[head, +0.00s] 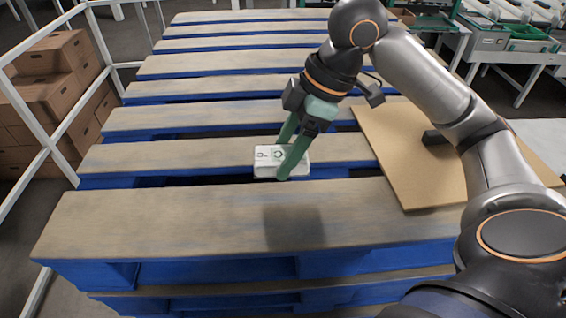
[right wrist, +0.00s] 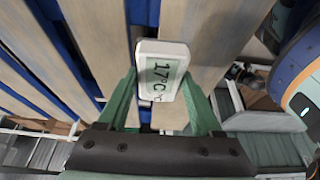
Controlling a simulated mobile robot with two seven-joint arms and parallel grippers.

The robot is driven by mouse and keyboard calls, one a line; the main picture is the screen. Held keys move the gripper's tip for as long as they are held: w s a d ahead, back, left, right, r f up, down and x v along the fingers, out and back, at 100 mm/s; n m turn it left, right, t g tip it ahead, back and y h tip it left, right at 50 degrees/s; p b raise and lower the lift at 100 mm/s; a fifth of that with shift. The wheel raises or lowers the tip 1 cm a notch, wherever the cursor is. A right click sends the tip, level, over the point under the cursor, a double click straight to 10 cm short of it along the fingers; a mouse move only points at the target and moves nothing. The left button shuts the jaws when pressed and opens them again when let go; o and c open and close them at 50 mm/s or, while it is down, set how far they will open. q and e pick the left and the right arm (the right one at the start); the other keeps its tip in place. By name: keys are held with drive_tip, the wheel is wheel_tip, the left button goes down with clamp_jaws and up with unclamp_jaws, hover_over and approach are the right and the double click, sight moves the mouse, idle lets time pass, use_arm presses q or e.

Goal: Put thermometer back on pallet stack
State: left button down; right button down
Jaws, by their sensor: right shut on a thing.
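The thermometer (head: 264,163) is a small white box, held over the front part of the pallet stack (head: 180,215), which has wooden slats and blue blocks. My right gripper (head: 282,158) is shut on it, with one green finger on each side. In the right wrist view the thermometer (right wrist: 177,50) shows a display reading 17°C between the fingers of my right gripper (right wrist: 160,92). A dark shadow lies on the front slat, apart from the thermometer, so it seems to be raised above the slats. How high it is I cannot tell. My left gripper is not in view.
A brown board (head: 410,165) lies on the right side of the pallet, with a small dark item (head: 436,140) on it. Cardboard boxes (head: 50,90) stand behind a white rail (head: 40,150) at left. The slats to the left and behind are bare.

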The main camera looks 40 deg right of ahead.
drive_tip(key=shift+w+f, duration=0.2)
drive_tip(key=shift+f, duration=0.8)
drive_tip(key=shift+w+f, duration=0.15)
drive_tip(key=shift+f, duration=0.8)
drive_tip(key=shift+f, duration=0.2)
drive_tip(key=shift+c, duration=0.2)
unclamp_jaws()
drive_tip(key=v, duration=1.2)
drive_tip(key=shift+r, duration=0.25)
drive_tip(key=shift+a, duration=0.15)
